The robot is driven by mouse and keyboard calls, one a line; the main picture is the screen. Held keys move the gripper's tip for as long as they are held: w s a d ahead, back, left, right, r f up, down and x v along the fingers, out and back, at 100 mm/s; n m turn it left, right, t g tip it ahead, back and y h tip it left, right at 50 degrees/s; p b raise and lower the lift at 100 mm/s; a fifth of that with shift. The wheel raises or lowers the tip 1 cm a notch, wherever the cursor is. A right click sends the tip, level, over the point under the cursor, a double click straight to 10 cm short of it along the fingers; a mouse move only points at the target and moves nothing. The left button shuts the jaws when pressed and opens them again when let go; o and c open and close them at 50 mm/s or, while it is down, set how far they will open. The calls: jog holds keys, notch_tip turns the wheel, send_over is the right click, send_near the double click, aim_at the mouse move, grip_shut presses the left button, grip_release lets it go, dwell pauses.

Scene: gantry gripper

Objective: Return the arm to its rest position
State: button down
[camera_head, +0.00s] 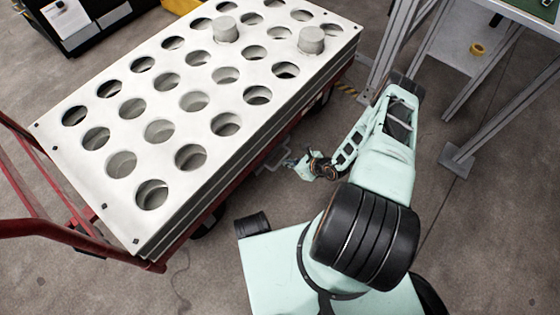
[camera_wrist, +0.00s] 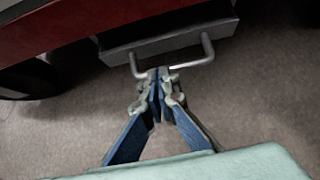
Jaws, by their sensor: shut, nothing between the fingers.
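My gripper (camera_wrist: 157,75) is shut and empty in the wrist view, its blue-padded fingers meeting at the tips. The tips show in front of a grey metal handle (camera_wrist: 205,50) on the cart's lower side; I cannot tell whether they touch it. In the head view my gripper (camera_head: 290,163) hangs low beside the cart, at the end of my folded pale green arm. Part of the gripper is small and hard to make out there.
A red cart (camera_head: 62,225) at left carries a white plate (camera_head: 130,90) with rows of round holes. Two grey cylinders (camera_head: 226,30) (camera_head: 311,40) stand in holes at its far end. A metal-framed table (camera_head: 455,40) stands at upper right. Floor (camera_head: 500,220) is clear at right.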

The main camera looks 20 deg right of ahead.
jog(key=p+v, duration=0.1)
jog(key=v, duration=0.5)
jog(key=shift+r+p, duration=0.2)
jog(key=shift+p, duration=0.2)
jog(key=shift+s+d, duration=0.1)
jog(key=shift+s, duration=0.05)
